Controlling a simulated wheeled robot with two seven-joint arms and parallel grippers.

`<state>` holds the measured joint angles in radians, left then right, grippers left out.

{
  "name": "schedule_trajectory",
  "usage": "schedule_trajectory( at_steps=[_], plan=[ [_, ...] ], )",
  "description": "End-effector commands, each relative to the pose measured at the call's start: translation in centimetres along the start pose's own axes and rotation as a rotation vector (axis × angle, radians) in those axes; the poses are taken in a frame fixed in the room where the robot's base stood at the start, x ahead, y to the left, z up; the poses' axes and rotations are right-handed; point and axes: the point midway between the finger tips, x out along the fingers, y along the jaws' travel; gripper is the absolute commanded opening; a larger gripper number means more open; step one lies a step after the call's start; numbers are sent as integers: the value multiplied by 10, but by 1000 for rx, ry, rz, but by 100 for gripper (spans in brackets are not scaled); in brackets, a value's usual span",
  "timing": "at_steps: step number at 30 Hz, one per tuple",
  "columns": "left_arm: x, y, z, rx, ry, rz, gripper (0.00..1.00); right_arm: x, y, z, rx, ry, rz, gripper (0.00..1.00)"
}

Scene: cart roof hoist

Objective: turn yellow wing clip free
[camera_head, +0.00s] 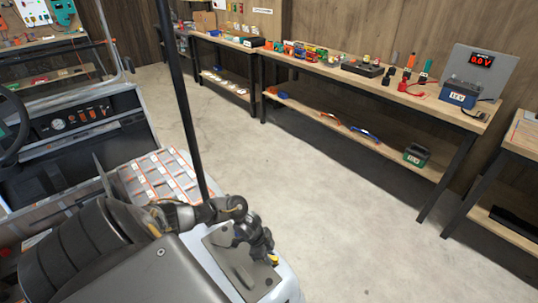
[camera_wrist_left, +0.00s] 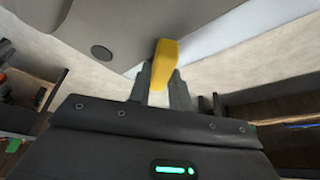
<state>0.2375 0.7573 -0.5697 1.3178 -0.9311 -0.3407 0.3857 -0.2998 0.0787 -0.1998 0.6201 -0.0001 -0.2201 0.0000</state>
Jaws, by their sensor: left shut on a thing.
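The yellow wing clip (camera_wrist_left: 164,58) stands up between the two dark fingers of my left gripper (camera_wrist_left: 159,84) in the left wrist view. The fingers are shut on its lower part, and its upper part shows above them against a pale grey panel. In the head view my left gripper (camera_head: 268,255) is low in the middle, over the corner of the cart (camera_head: 287,284). Only a small yellow patch shows by its fingertips there, and the clip's base is hidden. My right gripper is not in view.
A dark upright post (camera_head: 178,85) rises from the cart beside my left arm. A long workbench (camera_head: 345,75) with tools and a battery stands along the back wall. The concrete floor (camera_head: 340,220) between cart and bench is clear.

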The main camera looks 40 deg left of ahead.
Motion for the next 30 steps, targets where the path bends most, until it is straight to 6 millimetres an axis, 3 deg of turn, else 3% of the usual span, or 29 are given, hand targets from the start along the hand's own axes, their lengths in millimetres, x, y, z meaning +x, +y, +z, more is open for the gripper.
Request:
schedule_trajectory(
  at_steps=[15,30],
  plan=[
    [4,-10,-1,418,-1,169,0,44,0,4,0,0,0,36],
    [2,-12,-4,601,0,247,0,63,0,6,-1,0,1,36]
  ],
)
